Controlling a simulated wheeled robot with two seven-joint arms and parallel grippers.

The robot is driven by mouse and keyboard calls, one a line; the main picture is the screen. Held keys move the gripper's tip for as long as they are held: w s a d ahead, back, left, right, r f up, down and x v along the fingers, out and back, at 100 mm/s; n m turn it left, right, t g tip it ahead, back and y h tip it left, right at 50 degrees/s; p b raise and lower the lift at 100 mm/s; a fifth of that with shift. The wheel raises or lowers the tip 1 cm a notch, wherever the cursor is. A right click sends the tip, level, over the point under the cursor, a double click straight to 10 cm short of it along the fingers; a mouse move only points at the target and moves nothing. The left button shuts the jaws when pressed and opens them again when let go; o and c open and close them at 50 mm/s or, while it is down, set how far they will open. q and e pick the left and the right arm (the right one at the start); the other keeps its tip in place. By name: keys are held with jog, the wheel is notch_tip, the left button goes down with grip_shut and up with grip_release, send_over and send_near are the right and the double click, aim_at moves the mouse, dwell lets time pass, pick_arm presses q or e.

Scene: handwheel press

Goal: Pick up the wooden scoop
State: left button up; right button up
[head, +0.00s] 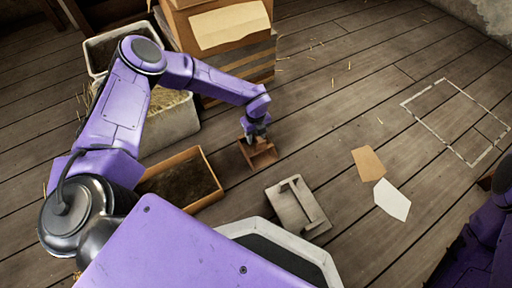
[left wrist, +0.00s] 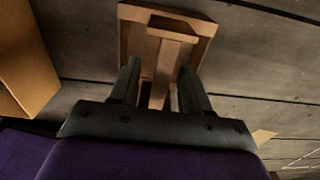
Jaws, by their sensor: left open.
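The wooden scoop (head: 262,156) is a reddish-brown open box shape on the plank floor near the middle of the head view. In the left wrist view, the scoop (left wrist: 128,35) shows its tray edge at the top and a bar-like handle running down towards me. My left gripper (head: 256,136) is right over the scoop, pointing down. In the left wrist view, the fingers of this gripper (left wrist: 158,72) are open, one on each side of the handle, with gaps visible. The lower part of the handle is hidden by the gripper body. My right gripper is out of view.
A wooden box of dark material (head: 212,196) stands left of the scoop. A grey tray with a raised bar (head: 316,226) lies below right. Pale bins (head: 185,125) and a cardboard box (head: 180,30) stand behind. Paper pieces (head: 392,200) and bare floor lie right.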

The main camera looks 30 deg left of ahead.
pick_arm(q)
jog(key=shift+f, duration=0.85)
grip_shut()
jog(key=shift+r, duration=0.1)
jog(key=shift+r, duration=0.1)
